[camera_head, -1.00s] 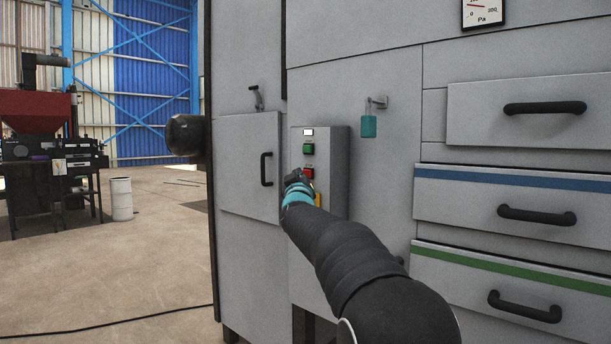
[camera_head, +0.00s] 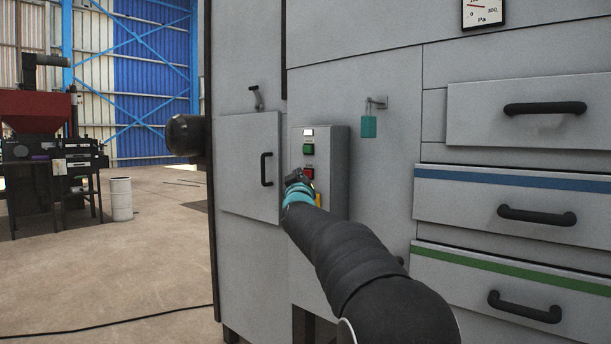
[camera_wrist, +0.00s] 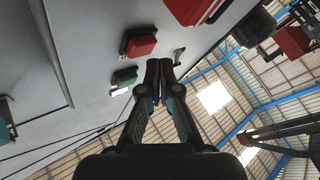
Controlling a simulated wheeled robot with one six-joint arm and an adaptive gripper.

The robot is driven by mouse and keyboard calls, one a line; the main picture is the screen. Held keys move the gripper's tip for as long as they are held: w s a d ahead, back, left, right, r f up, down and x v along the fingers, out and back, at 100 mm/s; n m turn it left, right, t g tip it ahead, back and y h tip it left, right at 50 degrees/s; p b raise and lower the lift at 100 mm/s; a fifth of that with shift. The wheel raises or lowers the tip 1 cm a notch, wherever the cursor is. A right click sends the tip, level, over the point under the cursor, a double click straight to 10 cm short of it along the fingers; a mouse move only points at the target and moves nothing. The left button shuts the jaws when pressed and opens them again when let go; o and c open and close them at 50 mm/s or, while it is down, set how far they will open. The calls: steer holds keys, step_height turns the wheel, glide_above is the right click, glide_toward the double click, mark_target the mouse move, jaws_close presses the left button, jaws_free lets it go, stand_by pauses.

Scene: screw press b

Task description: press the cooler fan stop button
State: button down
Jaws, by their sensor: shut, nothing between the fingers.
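A grey control box (camera_head: 335,165) on the machine front carries a small white lit panel (camera_head: 308,132), a green button (camera_head: 308,149) and a red button (camera_head: 308,173) in a column. Labels are too small to read. My gripper (camera_head: 296,177) is at the red button's lower left and partly covers that area. In the wrist view my gripper (camera_wrist: 160,64) is shut and empty, its tips beside the red button (camera_wrist: 139,43) and the green button (camera_wrist: 124,77). I cannot tell whether the tips touch anything. A larger red part (camera_wrist: 190,8) shows at the top.
A cabinet door with a black handle (camera_head: 267,169) is left of the box. A teal padlock (camera_head: 369,126) hangs on the right. Drawers with black handles (camera_head: 537,215) stand further right. A dark cylinder (camera_head: 185,135) juts out left.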

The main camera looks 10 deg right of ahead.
steer(key=shift+w+d, duration=0.2)
steer(key=shift+d, duration=0.05)
steer(key=shift+w+d, duration=0.25)
steer(key=shift+d, duration=0.15)
stand_by(0.8)
steer(key=shift+s+a, duration=0.1)
steer(key=shift+a, duration=0.05)
stand_by(0.3)
steer(key=shift+s+a+p, duration=0.3)
steer(key=shift+s+a, duration=0.15)
steer(key=shift+a, duration=0.1)
steer(key=shift+a, duration=0.1)
steer(key=shift+s+a+p, duration=0.25)
steer(key=shift+s+a, duration=0.5)
steer(key=shift+a, duration=0.25)
steer(key=shift+s+a+p, duration=0.25)
steer(key=shift+s+a, duration=0.45)
steer(key=shift+a, duration=0.25)
